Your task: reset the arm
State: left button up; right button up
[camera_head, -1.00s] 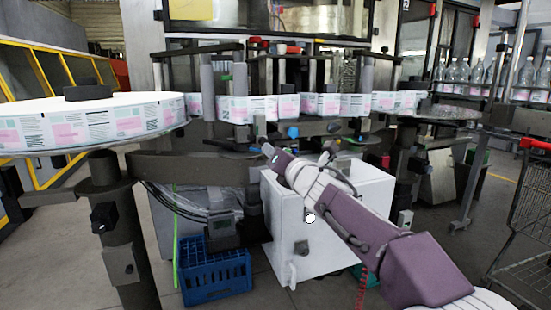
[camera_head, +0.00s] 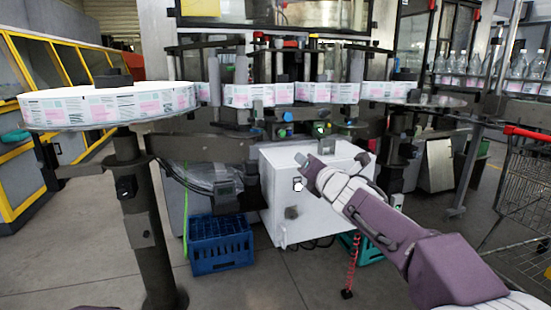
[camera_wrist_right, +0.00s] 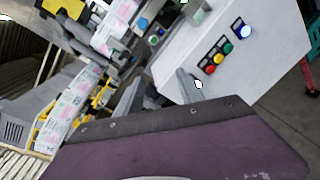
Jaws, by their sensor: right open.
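My right arm comes in from the lower right of the head view. Its gripper (camera_head: 310,170) is in front of the white box, and nothing shows between its fingers. In the right wrist view the two grey fingers (camera_wrist_right: 160,90) stand apart, open and empty. My left gripper is out of view; a small purple sliver shows at the bottom left edge of the head view. The white box (camera_head: 280,205) sits below the labeller. In the wrist view its face carries red, yellow, green and blue buttons (camera_wrist_right: 219,59).
A large label reel (camera_head: 110,106) lies flat on a post at left, its printed web (camera_head: 300,93) running right across the machine. A blue crate (camera_head: 221,243) stands on the floor. Bottles (camera_head: 470,68) and a wire cart (camera_head: 520,195) are at right. Bare floor lies in front.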

jog(key=s+d+f+m+g+h, duration=0.1)
jog(key=s+d+f+m+g, duration=0.25)
jog(key=f, duration=0.55)
jog(key=s+d+f+m+g+h, duration=0.1)
jog(key=s+d+f+m+h, duration=0.15)
jog(key=s+f+m, duration=0.45)
jog(key=s+d+f+m+g, duration=0.2)
jog(key=d+f+m+g, duration=0.15)
jog(key=f, duration=0.65)
jog(key=s+f+m+g, duration=0.3)
jog(key=s+f+m, duration=0.4)
jog(key=s, duration=0.4)
jog(key=s+f+m+g, duration=0.4)
jog(key=s+f+m, duration=0.2)
jog(key=s+m, duration=0.3)
notch_tip(320, 180, up, 32)
jog(key=s+m+p, duration=0.1)
jog(key=p, duration=3)
jog(key=shift+s+a+f+p, duration=0.15)
jog(key=shift+f+p, duration=0.1)
jog(key=shift+p, duration=0.15)
